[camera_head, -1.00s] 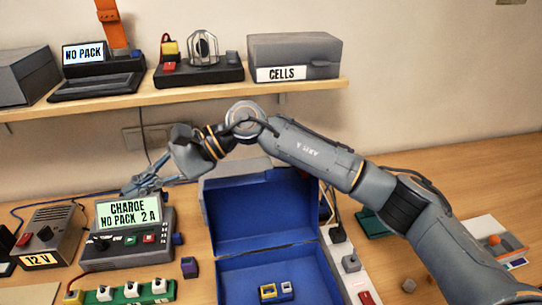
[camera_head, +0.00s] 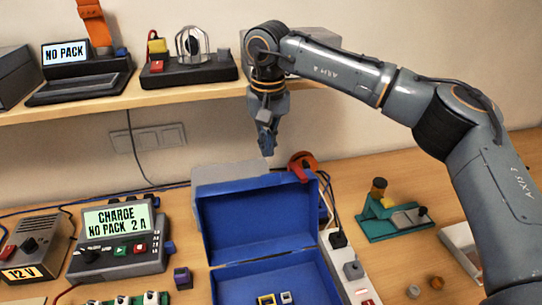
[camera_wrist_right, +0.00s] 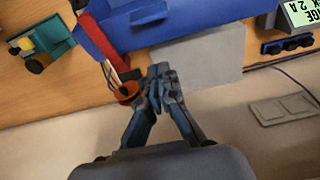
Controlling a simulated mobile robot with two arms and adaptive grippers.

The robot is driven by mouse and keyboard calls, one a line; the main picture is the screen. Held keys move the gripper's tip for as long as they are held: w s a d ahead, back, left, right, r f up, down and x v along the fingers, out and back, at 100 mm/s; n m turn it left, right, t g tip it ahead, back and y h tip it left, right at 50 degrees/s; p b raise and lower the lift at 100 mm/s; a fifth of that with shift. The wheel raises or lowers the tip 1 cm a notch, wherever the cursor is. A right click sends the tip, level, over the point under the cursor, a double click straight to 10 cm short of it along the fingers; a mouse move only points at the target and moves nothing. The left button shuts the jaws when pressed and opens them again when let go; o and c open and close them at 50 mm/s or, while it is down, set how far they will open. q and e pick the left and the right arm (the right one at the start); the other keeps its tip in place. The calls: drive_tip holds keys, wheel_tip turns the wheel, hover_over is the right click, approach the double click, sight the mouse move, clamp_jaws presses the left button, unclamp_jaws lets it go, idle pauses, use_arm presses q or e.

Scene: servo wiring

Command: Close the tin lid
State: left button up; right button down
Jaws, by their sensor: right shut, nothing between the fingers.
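The blue tin (camera_head: 205,258) stands on the bench in the head view. Its lid (camera_head: 257,222) is raised and leans back, with the blue inside facing me. Two small items, one yellow-framed (camera_head: 266,299) and one pale (camera_head: 286,297), lie inside the tin. My right gripper (camera_head: 267,152) is shut and empty, pointing down just behind and above the lid's top edge. In the right wrist view the shut fingertips (camera_wrist_right: 160,72) show near the lid's blue edge (camera_wrist_right: 138,28). Whether they touch the lid cannot be told. My left gripper is not in view.
A red-orange ring-like object (camera_head: 302,165) is behind the lid's right corner. A grey panel (camera_head: 225,175) stands behind the lid. The charger (camera_head: 122,240) is left, a power strip (camera_head: 345,265) right, and a green fixture (camera_head: 396,222) farther right. The shelf (camera_head: 130,100) is above.

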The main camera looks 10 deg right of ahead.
drive_tip(key=shift+s+f+p, duration=0.3)
drive_tip(key=shift+s+p, duration=0.1)
drive_tip(key=shift+s, duration=0.25)
drive_tip(key=shift+s+f+p, duration=0.3)
drive_tip(key=shift+s+p, duration=0.15)
drive_tip(key=shift+s, duration=0.2)
drive_tip(key=shift+s+f+p, duration=0.3)
drive_tip(key=shift+s+p, duration=0.1)
drive_tip(key=shift+s, duration=0.25)
drive_tip(key=shift+w, duration=0.1)
